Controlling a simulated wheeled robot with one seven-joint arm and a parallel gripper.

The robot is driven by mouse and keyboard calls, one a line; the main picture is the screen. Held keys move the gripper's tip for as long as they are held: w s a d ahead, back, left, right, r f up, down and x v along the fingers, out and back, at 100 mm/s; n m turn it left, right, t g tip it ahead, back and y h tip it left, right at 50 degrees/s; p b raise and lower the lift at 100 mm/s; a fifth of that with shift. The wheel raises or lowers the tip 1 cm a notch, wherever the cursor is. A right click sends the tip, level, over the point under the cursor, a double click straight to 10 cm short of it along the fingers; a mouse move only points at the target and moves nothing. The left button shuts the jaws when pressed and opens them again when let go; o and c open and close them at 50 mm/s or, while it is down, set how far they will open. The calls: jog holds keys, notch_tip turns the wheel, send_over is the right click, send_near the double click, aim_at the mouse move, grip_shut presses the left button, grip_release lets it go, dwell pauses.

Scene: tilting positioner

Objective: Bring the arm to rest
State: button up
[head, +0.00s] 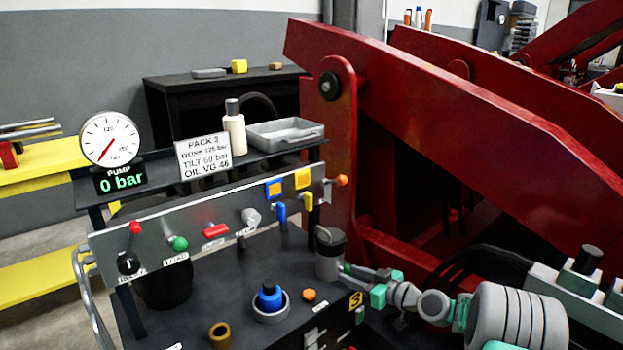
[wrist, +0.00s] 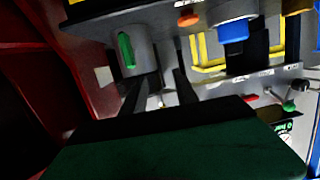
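My gripper (wrist: 160,75) shows in the wrist view as two dark fingers with a clear gap between them. It is open and nothing is between the fingers. The dark green block below them fills the bottom of that view. Beyond the fingertips is a grey cup (wrist: 125,50) with a green strip; a gap to it seems to remain, though the depth is hard to judge. In the head view my grey and teal arm (head: 435,305) reaches in from the lower right, its far end close to the grey cup (head: 329,255).
A large red beam (head: 480,130) rises behind the arm. The lever panel (head: 215,228) stands left of the cup. A blue knob (head: 270,297) and an orange button (head: 309,295) sit on the dark deck. The gauge (head: 108,140) reads 0 bar. A bottle (head: 234,130) stands on the shelf beside a tray (head: 284,135).

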jog(key=s+a+r+m+g+h+p, duration=0.1)
jog(key=s+a+r+g+h+p, duration=0.1)
jog(key=s+r+p, duration=0.35)
jog(key=s+a+r+g+h+p, duration=0.1)
jog(key=s+a+r+p, duration=0.1)
jog(key=r+p, duration=0.6)
jog(key=s+a+r+m+g+h+p, duration=0.1)
jog(key=s+r+g+h+p, duration=0.2)
jog(key=r, duration=0.7)
jog(key=s+d+r+m+g+h+p, duration=0.1)
jog(key=s+d+r+m+h+p, duration=0.1)
jog(key=s+r+p, duration=0.5)
jog(key=s+d+r+m+g+h+p, duration=0.1)
jog(key=s+r+m+p, duration=0.3)
jog(key=s, duration=1.1)
notch_tip(320, 180, up, 4)
jog(key=d+h+p, duration=0.1)
jog(key=p, duration=0.2)
jog(key=shift+d, duration=0.3)
jog(key=shift+w, duration=0.15)
jog(key=shift+c, duration=0.2)
